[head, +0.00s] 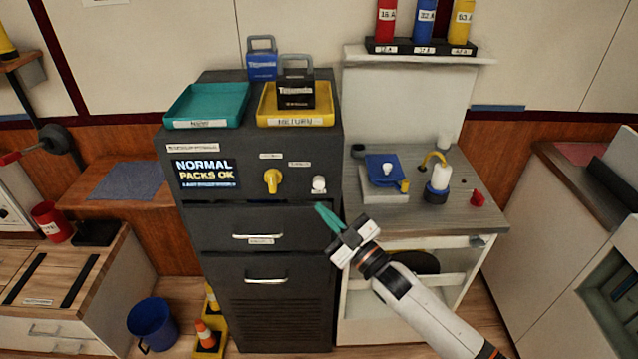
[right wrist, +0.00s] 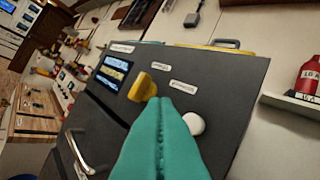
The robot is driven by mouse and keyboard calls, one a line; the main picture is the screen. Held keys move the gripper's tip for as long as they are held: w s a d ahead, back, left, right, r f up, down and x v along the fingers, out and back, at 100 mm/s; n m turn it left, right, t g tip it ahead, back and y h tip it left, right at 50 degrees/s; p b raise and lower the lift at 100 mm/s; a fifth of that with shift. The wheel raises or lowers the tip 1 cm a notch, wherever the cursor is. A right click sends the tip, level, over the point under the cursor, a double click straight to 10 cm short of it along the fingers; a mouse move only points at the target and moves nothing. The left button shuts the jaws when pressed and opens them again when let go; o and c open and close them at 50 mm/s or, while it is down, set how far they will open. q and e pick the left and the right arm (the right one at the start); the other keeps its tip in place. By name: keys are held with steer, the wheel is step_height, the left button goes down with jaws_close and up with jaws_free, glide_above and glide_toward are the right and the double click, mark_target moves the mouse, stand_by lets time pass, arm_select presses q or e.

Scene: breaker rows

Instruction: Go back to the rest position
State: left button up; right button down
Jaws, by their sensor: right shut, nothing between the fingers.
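My right gripper (head: 324,214) is in front of the dark cabinet (head: 290,225), near its right edge. Its green fingers are shut and empty, and they also show in the right wrist view (right wrist: 160,125). They point toward the cabinet's front panel, below the white knob (head: 319,184). The white knob also shows beside the fingertips in the right wrist view (right wrist: 194,123). A yellow rotary handle (head: 272,181) is at the panel's middle. A display (head: 206,174) reads "NORMAL PACKS OK". My left gripper is not in view.
A teal tray (head: 207,104) and a yellow tray (head: 294,117) are on the cabinet top, with a black pack (head: 296,94) in the yellow one. A blue pack (head: 262,66) stands behind. A grey worktop (head: 450,217) is at right. A blue bucket (head: 152,322) is on the floor.

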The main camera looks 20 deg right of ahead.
stand_by(0.5)
steer(key=s+d+f+m+g+h, duration=0.2)
steer(key=f+h, duration=0.1)
steer(key=f, duration=0.9)
steer(key=s+d+f+m+g+h, duration=0.1)
steer(key=d+f+m+g+h, duration=0.15)
steer(key=f, duration=0.85)
steer(key=s+d+f+m+g+h, duration=0.1)
steer(key=s+f+g, duration=0.1)
steer(key=s+f, duration=0.45)
steer(key=s+d+f+m+g+h, duration=0.15)
steer(key=s+f, duration=0.25)
steer(key=f, duration=0.6)
steer(key=s+f+g, duration=0.3)
steer(key=s+f, duration=0.2)
steer(key=s, duration=0.6)
steer(key=s+a+f+m+g+h, duration=0.1)
steer(key=s+f+g, duration=0.2)
steer(key=s, duration=0.9)
steer(key=s+f+g, duration=0.4)
steer(key=s+f, duration=0.5)
steer(key=s, duration=0.3)
steer(key=shift+s+a+f+m+h, duration=0.2)
steer(key=shift+m+h, duration=0.1)
steer(key=shift+h, duration=0.1)
